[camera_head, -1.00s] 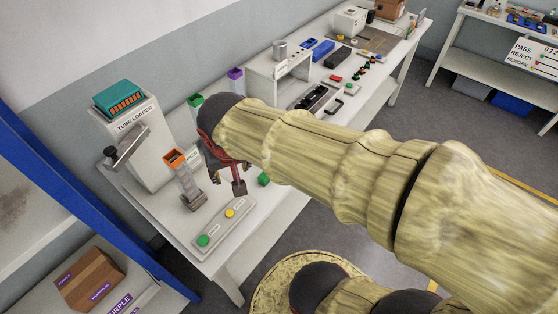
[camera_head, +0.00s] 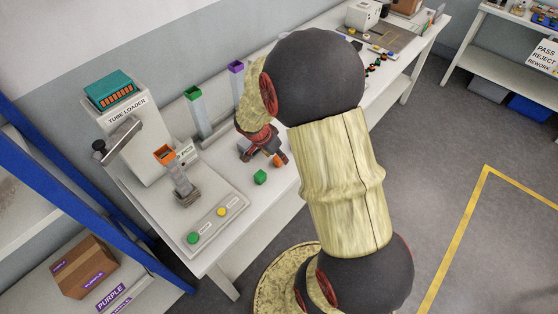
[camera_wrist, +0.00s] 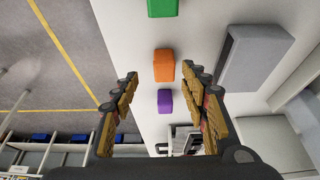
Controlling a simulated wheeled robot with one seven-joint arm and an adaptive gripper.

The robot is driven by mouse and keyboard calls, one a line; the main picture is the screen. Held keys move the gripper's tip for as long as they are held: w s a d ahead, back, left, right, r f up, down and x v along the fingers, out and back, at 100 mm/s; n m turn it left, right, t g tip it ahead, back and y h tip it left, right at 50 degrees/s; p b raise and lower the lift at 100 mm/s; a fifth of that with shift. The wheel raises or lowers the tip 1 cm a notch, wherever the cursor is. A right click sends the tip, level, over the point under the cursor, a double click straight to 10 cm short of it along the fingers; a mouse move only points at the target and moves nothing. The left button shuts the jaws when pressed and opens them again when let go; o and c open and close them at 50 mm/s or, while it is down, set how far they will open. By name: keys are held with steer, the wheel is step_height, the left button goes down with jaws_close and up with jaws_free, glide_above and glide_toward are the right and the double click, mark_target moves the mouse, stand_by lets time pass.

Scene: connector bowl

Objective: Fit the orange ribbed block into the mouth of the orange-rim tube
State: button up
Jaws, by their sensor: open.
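The orange ribbed block (camera_wrist: 164,65) lies on the white table, between a green block (camera_wrist: 163,8) and a purple block (camera_wrist: 165,102) in the wrist view. In the head view the orange block (camera_head: 280,160) is partly hidden beside my gripper (camera_head: 262,148). In the wrist view my gripper (camera_wrist: 162,95) is open and empty, its two fingers apart with the orange and purple blocks showing between them. The orange-rim tube (camera_head: 178,174) stands upright in a holder at the tube loader, left of my gripper, its mouth facing up.
A green-rim tube (camera_head: 198,112) and a purple-rim tube (camera_head: 236,82) stand behind. The green block (camera_head: 260,177) sits on the table near the button panel (camera_head: 207,225). The tube loader (camera_head: 130,135) rises at the left. A grey box (camera_wrist: 255,58) shows in the wrist view.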

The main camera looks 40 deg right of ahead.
mark_target(279, 160)
steer(key=x, duration=0.3)
steer(key=b+x, duration=0.1)
steer(key=shift+w+d+f, duration=0.15)
steer(key=shift+w+f, duration=0.2)
steer(key=shift+c, duration=0.4)
steer(key=c, duration=1)
steer(key=shift+c, duration=0.2)
steer(key=shift+r, duration=0.15)
